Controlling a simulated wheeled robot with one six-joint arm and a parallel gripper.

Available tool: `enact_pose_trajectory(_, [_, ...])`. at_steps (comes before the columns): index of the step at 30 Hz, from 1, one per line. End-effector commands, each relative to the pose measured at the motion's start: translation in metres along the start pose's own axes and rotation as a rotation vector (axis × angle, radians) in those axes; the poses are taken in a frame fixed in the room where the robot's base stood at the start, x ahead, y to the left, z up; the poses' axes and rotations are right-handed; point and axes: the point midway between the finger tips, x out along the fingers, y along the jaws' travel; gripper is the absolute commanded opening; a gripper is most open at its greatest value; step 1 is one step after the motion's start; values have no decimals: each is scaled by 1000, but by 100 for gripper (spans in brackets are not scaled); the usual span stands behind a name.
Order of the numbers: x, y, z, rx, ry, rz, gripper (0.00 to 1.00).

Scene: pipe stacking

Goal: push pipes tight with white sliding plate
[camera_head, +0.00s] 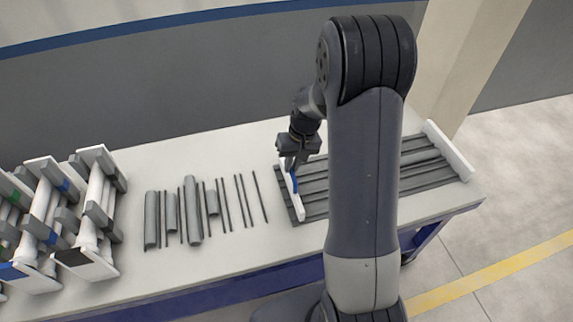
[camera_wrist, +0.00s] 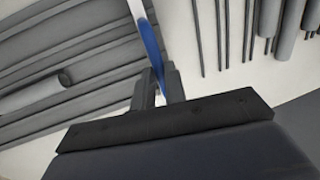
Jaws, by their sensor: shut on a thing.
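A white sliding plate (camera_head: 296,204) stands at the left end of a grey grooved tray (camera_head: 314,208) on the table. A blue piece on the plate shows between my gripper's fingers. My gripper (camera_head: 290,172) is shut on the plate at this blue part; the wrist view shows the fingers (camera_wrist: 158,88) on both sides of the blue part (camera_wrist: 150,45). Pipes lie in the grooves; one grey pipe (camera_wrist: 35,92) shows its open end, apart from the plate. My arm hides the middle of the tray.
A white end plate (camera_head: 450,152) closes the tray's right end. Several loose grey pipes and thin rods (camera_head: 193,210) lie left of the tray on the table (camera_head: 265,265). White and grey racks (camera_head: 97,205) stand at the far left.

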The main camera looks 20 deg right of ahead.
Motion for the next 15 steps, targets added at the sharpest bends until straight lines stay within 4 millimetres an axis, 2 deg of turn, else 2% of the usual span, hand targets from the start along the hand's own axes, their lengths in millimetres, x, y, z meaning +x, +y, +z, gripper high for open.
enact_pose_trajectory(15, [-28,143,0,7,4,2,0])
